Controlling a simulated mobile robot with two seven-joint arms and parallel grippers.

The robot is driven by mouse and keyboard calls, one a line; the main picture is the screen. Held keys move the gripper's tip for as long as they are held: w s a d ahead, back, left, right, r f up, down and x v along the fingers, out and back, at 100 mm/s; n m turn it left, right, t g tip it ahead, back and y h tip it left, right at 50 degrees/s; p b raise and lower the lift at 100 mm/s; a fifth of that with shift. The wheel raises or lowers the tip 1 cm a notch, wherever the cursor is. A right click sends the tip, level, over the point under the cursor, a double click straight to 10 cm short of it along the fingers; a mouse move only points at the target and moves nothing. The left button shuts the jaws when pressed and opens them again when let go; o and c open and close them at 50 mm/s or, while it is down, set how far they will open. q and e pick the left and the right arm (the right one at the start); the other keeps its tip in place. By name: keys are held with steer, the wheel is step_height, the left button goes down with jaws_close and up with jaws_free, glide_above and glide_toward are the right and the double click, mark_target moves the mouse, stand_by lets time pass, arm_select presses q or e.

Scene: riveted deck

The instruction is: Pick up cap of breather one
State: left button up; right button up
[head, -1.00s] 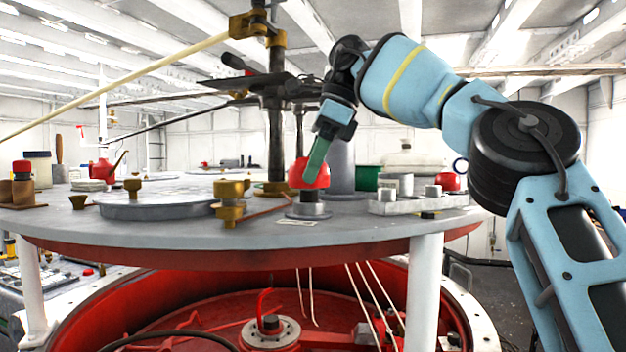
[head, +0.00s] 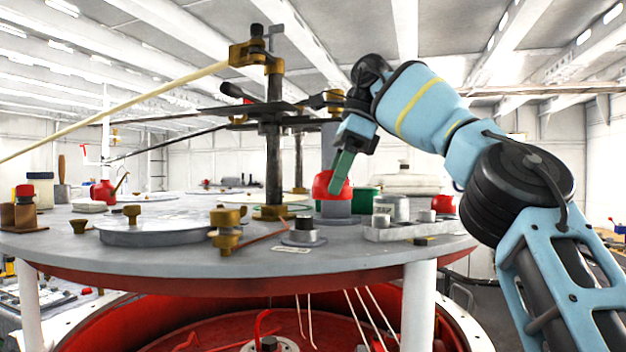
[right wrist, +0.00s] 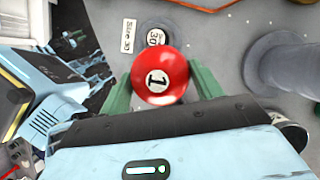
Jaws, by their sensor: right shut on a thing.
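The red domed cap (head: 322,185), with a white label reading 1 on top in the right wrist view (right wrist: 158,80), is held between the green fingers of my right gripper (head: 336,187). The fingers are shut on its sides. The cap hangs above the round deck plate, up and to the right of the breather base (head: 303,226). My left gripper is not in view.
A grey cylinder (head: 330,143) stands behind the cap. A shallow tray (head: 397,233) with small parts lies right of the base. Brass fittings (head: 226,230) and a dark post (head: 273,170) stand to the left. Another red cap (head: 443,204) is at the right.

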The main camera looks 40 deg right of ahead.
steer(key=s+d, duration=0.2)
steer(key=d, duration=0.1)
steer(key=s+d+p, duration=0.1)
steer(key=s+d, duration=0.1)
steer(key=s, duration=0.1)
steer(key=s+d, duration=0.2)
steer(key=d, duration=0.1)
steer(key=shift+s+d+r+p, duration=0.15)
steer(key=shift+s+d+p, duration=0.15)
steer(key=shift+d+p, duration=0.1)
steer(key=shift+s+d, duration=0.3)
steer(key=shift+d, duration=0.05)
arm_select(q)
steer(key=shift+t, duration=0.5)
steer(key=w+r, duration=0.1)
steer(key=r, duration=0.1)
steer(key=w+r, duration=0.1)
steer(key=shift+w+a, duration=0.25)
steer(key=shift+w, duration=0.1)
arm_select(e)
steer(key=shift+s+d, duration=0.1)
steer(key=shift+d, duration=0.1)
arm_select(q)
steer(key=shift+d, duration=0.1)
arm_select(e)
steer(key=shift+f, duration=0.2)
